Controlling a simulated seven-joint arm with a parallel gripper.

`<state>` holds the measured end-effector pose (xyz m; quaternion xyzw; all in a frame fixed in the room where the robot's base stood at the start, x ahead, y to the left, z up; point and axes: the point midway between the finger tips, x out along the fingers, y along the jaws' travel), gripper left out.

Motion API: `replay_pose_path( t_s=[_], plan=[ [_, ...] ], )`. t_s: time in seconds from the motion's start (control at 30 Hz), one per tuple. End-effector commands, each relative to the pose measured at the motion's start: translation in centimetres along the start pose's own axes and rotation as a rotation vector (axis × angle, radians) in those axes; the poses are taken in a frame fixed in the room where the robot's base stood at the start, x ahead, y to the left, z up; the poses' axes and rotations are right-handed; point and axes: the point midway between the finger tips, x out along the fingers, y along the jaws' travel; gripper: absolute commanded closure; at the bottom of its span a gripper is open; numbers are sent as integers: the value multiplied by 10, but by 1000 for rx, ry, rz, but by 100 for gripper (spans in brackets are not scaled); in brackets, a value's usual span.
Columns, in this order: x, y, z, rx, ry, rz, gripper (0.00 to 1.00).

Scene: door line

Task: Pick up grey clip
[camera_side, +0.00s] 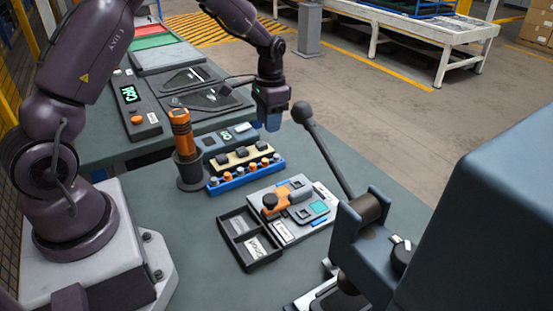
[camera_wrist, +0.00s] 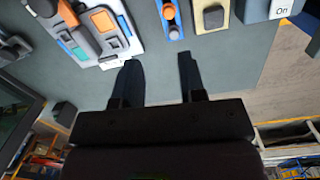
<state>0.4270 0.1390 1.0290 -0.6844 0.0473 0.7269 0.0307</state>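My gripper (camera_side: 272,122) hangs above the table, behind and to the right of the rails in the side view. In the wrist view my gripper (camera_wrist: 158,60) has its two dark fingers apart with only table between them. A blue rail (camera_side: 226,184) carries a row of small orange and grey pieces. Its end in the wrist view shows a grey round piece (camera_wrist: 176,32) below an orange one. A yellow rail (camera_side: 227,164) with dark clips (camera_side: 242,152) lies behind it; one dark grey clip (camera_wrist: 213,17) shows in the wrist view. I cannot tell which piece is the grey clip.
A fixture with an orange clamp (camera_side: 276,201) and a black two-part tray (camera_side: 238,251) stand in front of the rails. An orange-topped tool (camera_side: 181,135) is in a dark holder at left. A long lever (camera_side: 325,150) rises at right.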

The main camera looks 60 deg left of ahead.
Motion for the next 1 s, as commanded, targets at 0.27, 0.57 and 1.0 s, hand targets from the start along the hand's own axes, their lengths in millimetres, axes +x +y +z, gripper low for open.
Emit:
replay_pose_path(
  t_s=[0.27,0.57,1.0],
  plan=[
    [-2,-12,-25,155,55,-30,63],
    [51,-13,-28,154,53,-29,63],
    [98,-17,-32,152,54,-30,63]
  ],
)
